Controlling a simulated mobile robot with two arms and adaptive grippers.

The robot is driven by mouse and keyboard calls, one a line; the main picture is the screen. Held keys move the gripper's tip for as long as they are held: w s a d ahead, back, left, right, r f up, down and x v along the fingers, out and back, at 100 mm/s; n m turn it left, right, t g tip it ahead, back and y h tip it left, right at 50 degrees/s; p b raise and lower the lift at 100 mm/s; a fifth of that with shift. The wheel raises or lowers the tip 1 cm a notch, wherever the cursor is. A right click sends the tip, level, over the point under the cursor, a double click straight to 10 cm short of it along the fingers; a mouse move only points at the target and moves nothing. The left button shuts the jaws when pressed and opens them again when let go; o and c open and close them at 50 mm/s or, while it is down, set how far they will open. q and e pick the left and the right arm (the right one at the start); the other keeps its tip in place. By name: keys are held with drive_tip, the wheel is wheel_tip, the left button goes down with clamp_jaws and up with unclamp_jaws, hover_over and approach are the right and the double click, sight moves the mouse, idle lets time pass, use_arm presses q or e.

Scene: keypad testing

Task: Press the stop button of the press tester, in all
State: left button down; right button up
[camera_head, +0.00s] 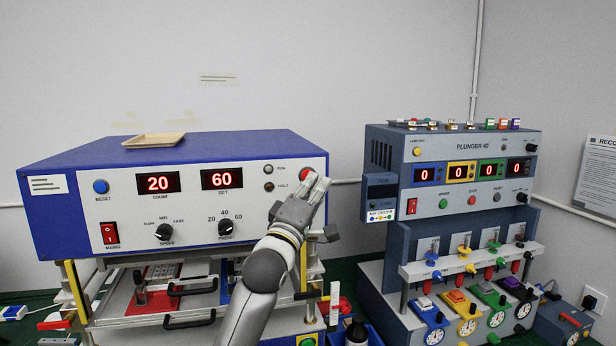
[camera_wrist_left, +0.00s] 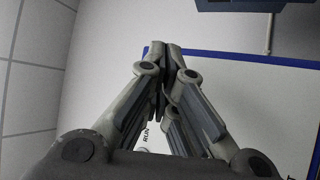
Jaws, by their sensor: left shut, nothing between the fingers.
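The blue tester (camera_head: 60,222) at left has a white front panel with red displays reading 20 and 60. A red button (camera_head: 309,173) sits at the panel's upper right, partly covered by my left gripper (camera_head: 321,184). The gripper is shut and empty, its fingertips at the panel's right end. I cannot tell whether they touch the button. In the left wrist view the closed fingertips (camera_wrist_left: 173,52) stand before the white panel (camera_wrist_left: 240,95), with a RUN label beside them; the red button is hidden there. My right gripper is not in view.
A grey PLUNGER 40 machine (camera_head: 395,225) stands to the right, with its own small red button (camera_head: 471,200) and several coloured levers. A tan tray (camera_head: 152,140) lies on the blue tester. A blue reset button (camera_head: 100,186) and a red mains switch (camera_head: 110,233) are at panel left.

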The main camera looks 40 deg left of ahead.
use_arm(q)
drive_tip(key=shift+s+d, duration=0.1)
drive_tip(key=s+d, duration=0.3)
drive_tip(key=shift+d+p, duration=0.35)
drive_tip(key=shift+p, duration=0.05)
drive_tip(key=shift+f, duration=0.1)
idle(0.8)
